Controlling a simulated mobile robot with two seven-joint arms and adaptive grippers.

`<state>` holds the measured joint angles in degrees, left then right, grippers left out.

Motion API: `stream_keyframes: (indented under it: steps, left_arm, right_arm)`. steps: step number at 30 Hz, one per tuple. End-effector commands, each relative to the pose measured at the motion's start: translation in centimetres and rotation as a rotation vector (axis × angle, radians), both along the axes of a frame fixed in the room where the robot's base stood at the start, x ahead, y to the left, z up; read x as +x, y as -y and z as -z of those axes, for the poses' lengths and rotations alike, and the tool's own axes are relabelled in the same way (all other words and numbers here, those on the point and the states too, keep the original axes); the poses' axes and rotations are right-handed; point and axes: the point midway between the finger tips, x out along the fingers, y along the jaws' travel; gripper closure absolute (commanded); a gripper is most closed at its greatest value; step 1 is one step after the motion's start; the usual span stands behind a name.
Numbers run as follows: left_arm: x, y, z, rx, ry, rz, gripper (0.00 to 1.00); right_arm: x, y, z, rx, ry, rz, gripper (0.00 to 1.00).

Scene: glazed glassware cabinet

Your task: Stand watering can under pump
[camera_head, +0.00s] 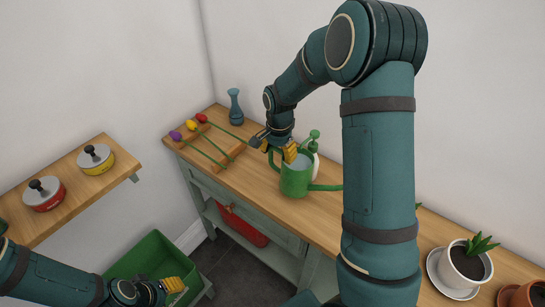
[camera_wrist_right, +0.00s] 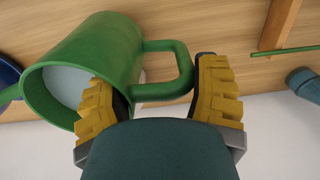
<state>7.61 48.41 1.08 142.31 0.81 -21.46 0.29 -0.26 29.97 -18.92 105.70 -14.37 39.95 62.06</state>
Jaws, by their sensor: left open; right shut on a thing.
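The green watering can (camera_head: 294,183) is at the workbench, its spout pointing right. My right gripper (camera_head: 282,148) is shut on it from behind and above. In the right wrist view the can (camera_wrist_right: 110,50) shows its pale inside, and its loop handle (camera_wrist_right: 180,70) lies between the yellow fingers (camera_wrist_right: 160,103). I cannot tell whether the can touches the bench. A green-topped pump (camera_head: 314,136) with a white body stands just behind the can, partly hidden by it. My left gripper (camera_head: 160,288) is open and empty near the green crate, low at the left.
The wooden workbench (camera_head: 262,195) also holds a blue vase (camera_head: 235,108) and a rack with coloured flowers (camera_head: 203,118). A potted plant (camera_head: 466,265) stands at the right. A green crate (camera_head: 150,255) and a shelf with two tins (camera_head: 75,195) are at the left.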

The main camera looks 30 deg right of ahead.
Motion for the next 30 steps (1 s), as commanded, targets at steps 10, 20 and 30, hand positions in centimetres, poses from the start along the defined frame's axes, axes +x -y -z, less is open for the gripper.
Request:
stream_keyframes:
  steps: [10, 20, 30]
  left_arm:
    - [0.0, 0.0, 0.3, 0.001, 0.000, 0.000, 0.53]
    - [0.0, 0.0, 0.3, 0.001, 0.000, 0.000, 0.53]
    - [0.0, 0.0, 0.5, 0.001, 0.000, 0.000, 0.53]
  right_arm:
    - [0.0, 0.0, 3.1, 0.001, -0.001, 0.001, 0.80]
    - [0.1, 0.0, 3.4, 0.000, 0.002, 0.001, 0.80]
    - [0.0, 0.0, 3.7, 0.000, 0.001, 0.000, 0.03]
